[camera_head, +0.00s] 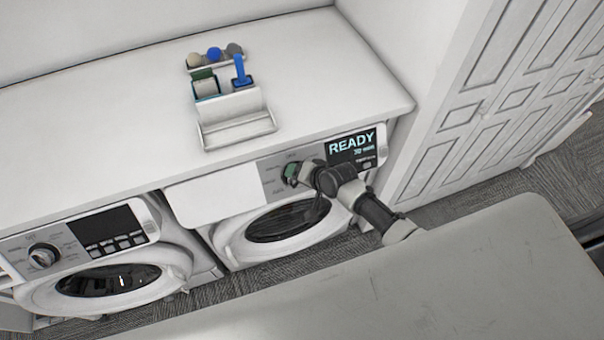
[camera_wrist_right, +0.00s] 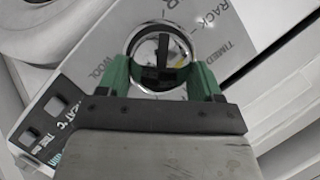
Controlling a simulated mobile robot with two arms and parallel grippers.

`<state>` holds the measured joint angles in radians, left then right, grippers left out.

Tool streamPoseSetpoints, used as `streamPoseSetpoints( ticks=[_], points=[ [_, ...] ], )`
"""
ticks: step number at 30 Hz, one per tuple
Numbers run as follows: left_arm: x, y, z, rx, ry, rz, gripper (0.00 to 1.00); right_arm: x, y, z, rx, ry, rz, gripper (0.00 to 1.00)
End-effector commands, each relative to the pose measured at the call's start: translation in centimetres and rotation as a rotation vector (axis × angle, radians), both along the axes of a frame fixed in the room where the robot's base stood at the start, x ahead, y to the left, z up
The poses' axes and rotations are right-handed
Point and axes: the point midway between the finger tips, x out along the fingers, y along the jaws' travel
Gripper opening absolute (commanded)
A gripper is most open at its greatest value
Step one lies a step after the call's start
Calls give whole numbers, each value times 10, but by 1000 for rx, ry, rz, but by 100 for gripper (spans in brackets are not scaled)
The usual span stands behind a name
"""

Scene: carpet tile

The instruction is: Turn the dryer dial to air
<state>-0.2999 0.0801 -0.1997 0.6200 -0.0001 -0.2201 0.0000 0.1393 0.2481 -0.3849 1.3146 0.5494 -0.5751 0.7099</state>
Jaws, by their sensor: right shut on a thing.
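The dryer (camera_head: 225,190) is the right-hand machine under the counter, with a lit display (camera_head: 352,146) reading READY. Its round dial (camera_wrist_right: 147,48) is on the panel left of the display. My right gripper (camera_head: 291,174) is at the dial, with its green fingers shut on it from both sides. In the right wrist view, the printed words RACK, TIMED and WOOL are around the dial. The dial's pointer direction is unclear, and no AIR label is readable. In the head view the gripper largely hides the dial. My left gripper is not in view.
A second machine (camera_head: 70,225) with its own dial (camera_head: 42,257) is at the left. A white caddy (camera_head: 237,132) with brushes and bottles stands on the white counter (camera_head: 330,65). A panelled white door (camera_head: 480,110) is at the right. A grey surface (camera_head: 470,275) fills the foreground.

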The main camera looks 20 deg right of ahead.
Motion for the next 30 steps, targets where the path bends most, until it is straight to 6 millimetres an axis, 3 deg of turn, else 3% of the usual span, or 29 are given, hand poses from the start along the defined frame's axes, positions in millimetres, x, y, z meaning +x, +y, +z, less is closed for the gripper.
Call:
streamPoseSetpoints(
  ticks=[13,14,18,30],
  points=[
    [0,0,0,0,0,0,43,-1,1,-2,-9,3,7,42],
    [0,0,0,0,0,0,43,-1,1,-2,-9,3,7,69],
    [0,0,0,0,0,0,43,-1,1,-1,-8,2,6,89],
    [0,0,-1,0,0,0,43,-4,-2,2,-7,-1,4,89]
  ],
)
